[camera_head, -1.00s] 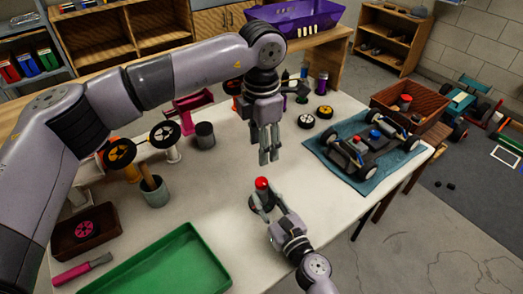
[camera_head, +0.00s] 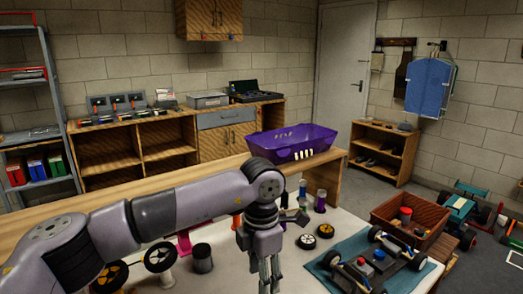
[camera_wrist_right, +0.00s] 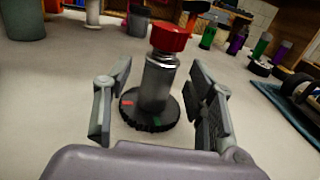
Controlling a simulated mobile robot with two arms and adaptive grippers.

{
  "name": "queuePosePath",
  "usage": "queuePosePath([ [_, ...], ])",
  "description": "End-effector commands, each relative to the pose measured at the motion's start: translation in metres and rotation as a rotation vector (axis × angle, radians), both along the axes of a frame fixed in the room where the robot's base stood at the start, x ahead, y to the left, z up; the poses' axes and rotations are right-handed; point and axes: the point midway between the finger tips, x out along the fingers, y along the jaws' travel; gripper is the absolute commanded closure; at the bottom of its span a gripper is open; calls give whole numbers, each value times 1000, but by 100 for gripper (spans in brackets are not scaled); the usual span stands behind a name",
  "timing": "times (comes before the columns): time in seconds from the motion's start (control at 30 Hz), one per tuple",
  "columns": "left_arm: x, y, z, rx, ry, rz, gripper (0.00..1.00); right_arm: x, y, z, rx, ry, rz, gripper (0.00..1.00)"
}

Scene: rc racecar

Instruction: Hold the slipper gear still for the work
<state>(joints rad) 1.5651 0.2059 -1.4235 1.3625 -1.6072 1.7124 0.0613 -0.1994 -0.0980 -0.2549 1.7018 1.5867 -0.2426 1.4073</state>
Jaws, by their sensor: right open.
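In the right wrist view a dark toothed disc, which looks like the slipper gear (camera_wrist_right: 129,109), lies flat on the pale table. A silver cylinder (camera_wrist_right: 158,82) with a red cap (camera_wrist_right: 170,37) stands upright on it. Red and green marks show on the disc. My right gripper (camera_wrist_right: 160,110) is open, its fingers on either side of the disc and cylinder with gaps visible. The head view does not show the gear or my right gripper. My left gripper (camera_head: 268,275) hangs over the table in the head view; the bottom edge cuts off its fingertips.
In the head view a car chassis (camera_head: 372,269) lies on a blue cloth (camera_head: 322,262) at the right. Black wheels (camera_head: 326,230) and small bottles (camera_head: 320,201) stand behind. A purple bin (camera_head: 290,145) is on the back bench, and a wooden crate (camera_head: 428,217) is at the right.

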Motion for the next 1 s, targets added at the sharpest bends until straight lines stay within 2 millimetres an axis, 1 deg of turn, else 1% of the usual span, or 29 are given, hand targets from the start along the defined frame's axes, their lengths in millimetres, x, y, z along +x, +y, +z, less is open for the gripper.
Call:
queuePosePath([
  [0.07, 0, 0, 0, 0, 0, 0, 53, -5, -3, -1, -1, 2, 0, 49],
  [0.17, 0, 0, 0, 0, 0, 0, 53, -19, -9, -1, 0, 3, 0, 49],
  [0.4, 0, 0, 0, 0, 0, 0, 53, -65, -33, -2, -1, 5, -1, 49],
  [0.5, 0, 0, 0, 0, 0, 0, 53, -82, -42, -2, -1, 5, -1, 49],
  [0.6, 0, 0, 0, 0, 0, 0, 53, -94, -49, -1, -1, 4, -1, 49],
  [0.7, 0, 0, 0, 0, 0, 0, 53, -102, -53, -1, 0, 2, 0, 49],
  [0.8, 0, 0, 0, 0, 0, 0, 53, -105, -55, -1, -1, 2, -1, 49],
  [1.0, 0, 0, 0, 0, 0, 0, 53, -106, -55, -1, 0, 1, 0, 49],
])
